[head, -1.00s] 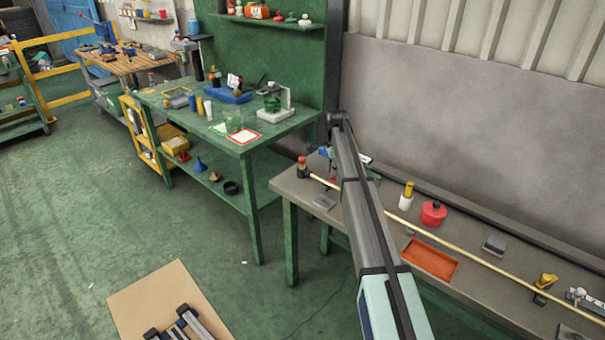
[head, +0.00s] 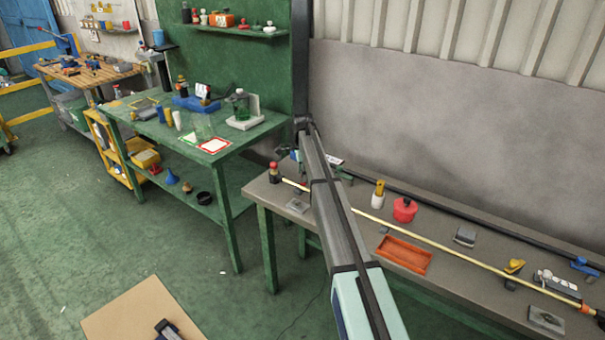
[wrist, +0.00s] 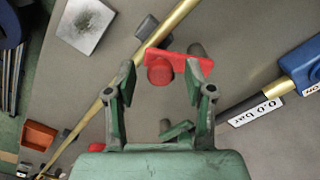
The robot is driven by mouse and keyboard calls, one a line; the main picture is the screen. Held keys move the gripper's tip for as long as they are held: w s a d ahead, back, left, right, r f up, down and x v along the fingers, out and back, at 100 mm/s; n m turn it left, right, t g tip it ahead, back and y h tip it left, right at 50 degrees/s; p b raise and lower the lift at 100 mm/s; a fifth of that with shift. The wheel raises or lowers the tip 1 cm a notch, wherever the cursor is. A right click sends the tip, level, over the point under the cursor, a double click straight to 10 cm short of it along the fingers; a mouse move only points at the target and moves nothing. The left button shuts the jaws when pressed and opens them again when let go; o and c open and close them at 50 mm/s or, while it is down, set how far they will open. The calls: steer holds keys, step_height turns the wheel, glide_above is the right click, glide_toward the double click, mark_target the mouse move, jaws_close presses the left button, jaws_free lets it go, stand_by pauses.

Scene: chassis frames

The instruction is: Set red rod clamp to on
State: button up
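The red rod clamp (wrist: 180,64) shows in the wrist view, with a flat red bar, a round red knob and a grey cylinder at its right end. It sits beside the brass rod (wrist: 100,108), which also shows in the head view (head: 440,246). My gripper (wrist: 160,78) is open, its green fingers on either side of the red knob. The right fingertip overlaps the red bar in the picture; I cannot tell whether they touch. Nothing is held. In the head view my arm largely hides the gripper and the clamp.
A grey block (wrist: 147,27) and a metal plate (wrist: 88,22) lie near the rod. A blue device (wrist: 302,66) with a "0.0 bar" label (wrist: 256,110) is at right. An orange tray (head: 404,254) and red pot (head: 404,209) stand on the grey bench.

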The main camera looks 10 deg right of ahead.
step_height(320, 180, up, 12)
stand_by(0.7)
